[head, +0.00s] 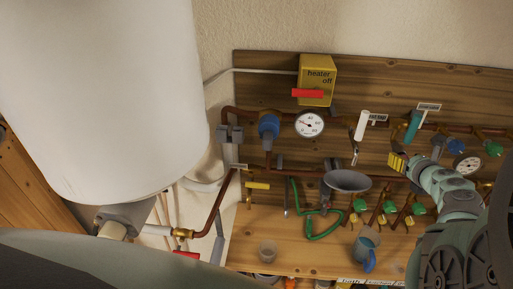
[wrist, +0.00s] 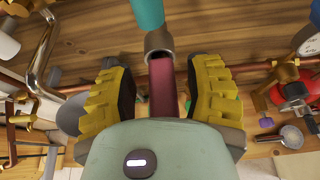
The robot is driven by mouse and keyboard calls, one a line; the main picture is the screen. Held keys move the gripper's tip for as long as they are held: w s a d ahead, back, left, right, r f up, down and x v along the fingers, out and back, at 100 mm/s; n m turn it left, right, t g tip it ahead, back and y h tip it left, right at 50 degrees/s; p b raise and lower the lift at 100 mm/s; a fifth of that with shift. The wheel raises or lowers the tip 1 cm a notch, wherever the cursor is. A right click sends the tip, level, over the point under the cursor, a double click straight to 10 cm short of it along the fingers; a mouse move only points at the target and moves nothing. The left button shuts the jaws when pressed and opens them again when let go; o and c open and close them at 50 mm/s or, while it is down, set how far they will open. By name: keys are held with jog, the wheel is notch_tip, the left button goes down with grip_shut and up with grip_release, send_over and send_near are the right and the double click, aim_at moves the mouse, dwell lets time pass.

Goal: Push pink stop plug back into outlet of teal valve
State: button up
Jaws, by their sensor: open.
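The teal valve (head: 412,126) is on the wooden board at the right in the head view, beside a small label. In the wrist view its teal body (wrist: 147,12) comes in from the top and ends in a grey metal outlet (wrist: 158,42). The dark pink stop plug (wrist: 162,88) lies in line with the outlet, its far end at the outlet's rim; how deep it sits cannot be told. My gripper (wrist: 161,73) is open, its yellow fingers on either side of the plug with gaps. In the head view my gripper (head: 397,163) is just below the teal valve and hides the plug.
A white valve (head: 362,124) stands left of the teal one. A grey funnel (head: 347,181) and green-handled taps (head: 390,207) are below. In the wrist view a red part (wrist: 293,90) and a gauge (wrist: 309,40) are at the right.

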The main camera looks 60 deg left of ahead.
jog(key=shift+d, duration=0.1)
jog(key=shift+s+d+r, duration=0.2)
jog(key=shift+s+d, duration=0.15)
jog(key=shift+d, duration=0.15)
jog(key=v, duration=1)
jog(key=shift+s+r, duration=0.25)
jog(key=shift+r, duration=0.05)
jog(key=shift+d, duration=0.1)
